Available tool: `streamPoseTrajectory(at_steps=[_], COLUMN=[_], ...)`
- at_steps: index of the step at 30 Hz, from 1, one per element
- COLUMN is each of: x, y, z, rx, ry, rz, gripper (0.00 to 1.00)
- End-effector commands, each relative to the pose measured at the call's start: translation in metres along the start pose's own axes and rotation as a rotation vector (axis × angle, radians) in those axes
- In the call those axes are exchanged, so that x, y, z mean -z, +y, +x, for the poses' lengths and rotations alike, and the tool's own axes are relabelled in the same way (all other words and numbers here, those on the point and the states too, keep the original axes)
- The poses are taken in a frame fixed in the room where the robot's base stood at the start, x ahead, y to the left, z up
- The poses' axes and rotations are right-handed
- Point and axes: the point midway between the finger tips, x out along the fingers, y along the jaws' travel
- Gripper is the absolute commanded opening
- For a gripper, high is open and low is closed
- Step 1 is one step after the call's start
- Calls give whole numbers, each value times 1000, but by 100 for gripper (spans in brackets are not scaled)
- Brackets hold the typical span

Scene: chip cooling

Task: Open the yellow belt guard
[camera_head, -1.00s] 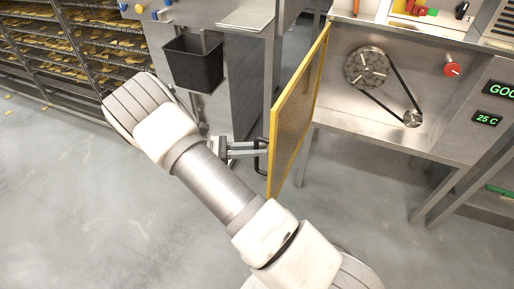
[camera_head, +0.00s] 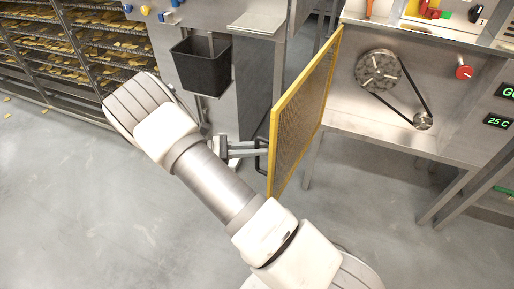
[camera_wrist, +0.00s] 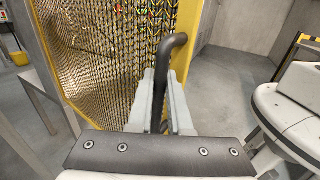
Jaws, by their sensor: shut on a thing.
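The yellow belt guard (camera_head: 300,112) is a yellow-framed mesh panel, standing swung out from the machine face at an angle. Its mesh (camera_wrist: 112,60) fills the upper left of the wrist view. My gripper (camera_head: 262,149) is shut on the guard's black handle (camera_wrist: 176,50), with a finger on each side of it. In the head view the handle is partly hidden by the fingers and the guard's edge. The belt and two pulleys (camera_head: 379,70) are exposed to the right of the guard.
A black bin (camera_head: 201,66) hangs on the steel cabinet left of the guard. Racks of chips (camera_head: 75,45) stand at the far left. A red knob (camera_head: 464,73) is on the machine. Grey floor (camera_head: 370,215) is open below the guard.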

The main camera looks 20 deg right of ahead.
Motion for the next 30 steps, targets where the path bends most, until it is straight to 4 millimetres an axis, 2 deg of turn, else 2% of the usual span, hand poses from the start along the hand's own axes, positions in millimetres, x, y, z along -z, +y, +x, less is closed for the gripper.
streamPoseTrajectory(at_steps=[8, 9, 14, 26, 30], x=[1, 1, 1, 0, 1], y=[-1, -1, 0, 0, 1], z=[-1, -1, 0, 0, -10], rx=[0, 0, 0, 0, -3], ry=[2, 2, 1, 1, 2], rz=[-2, -2, -1, 0, 2], gripper=[0, 19, 47, 47, 47])
